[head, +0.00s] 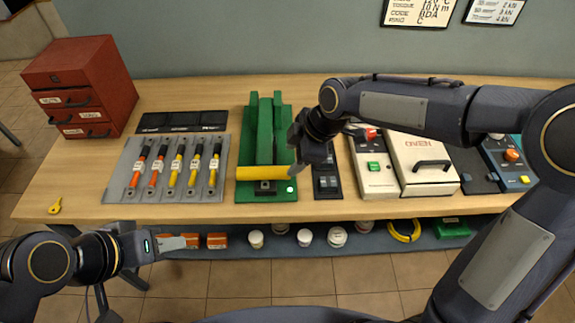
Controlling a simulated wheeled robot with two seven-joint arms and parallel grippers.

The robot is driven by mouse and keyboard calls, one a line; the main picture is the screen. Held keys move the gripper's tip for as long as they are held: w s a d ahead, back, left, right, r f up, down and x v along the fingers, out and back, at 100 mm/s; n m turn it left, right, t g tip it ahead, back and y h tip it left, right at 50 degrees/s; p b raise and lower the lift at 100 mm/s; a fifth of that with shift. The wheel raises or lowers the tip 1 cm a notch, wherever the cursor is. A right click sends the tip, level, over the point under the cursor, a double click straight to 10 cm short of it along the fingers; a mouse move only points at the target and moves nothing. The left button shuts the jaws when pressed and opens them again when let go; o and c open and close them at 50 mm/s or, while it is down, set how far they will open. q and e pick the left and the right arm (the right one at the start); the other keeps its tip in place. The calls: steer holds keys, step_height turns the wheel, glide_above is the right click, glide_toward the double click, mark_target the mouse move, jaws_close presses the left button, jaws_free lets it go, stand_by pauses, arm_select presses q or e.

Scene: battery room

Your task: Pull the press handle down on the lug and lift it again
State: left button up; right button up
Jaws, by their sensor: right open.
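The green press (264,128) stands on the middle of the bench. Its yellow handle bar (262,173) lies level across the front, low above the green base and a small dark block (265,187). I cannot make out the lug; it may be hidden under the bar. My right gripper (295,168) is open at the right end of the bar; I cannot tell whether its fingers go around it or only touch it. My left gripper (190,242) is in front of the bench, away from the press; its finger opening is not clear.
A grey rack (122,188) with several red and yellow tools is left of the press. A black switch panel (326,183) and the white oven (424,158) are to the right. A red drawer cabinet (90,80) stands at the far left. A shelf with several jars runs below.

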mark_target(282, 170)
steer(key=p+x, duration=0.1)
steer(key=x, duration=0.6)
steer(key=shift+f, duration=0.25)
jaws_close()
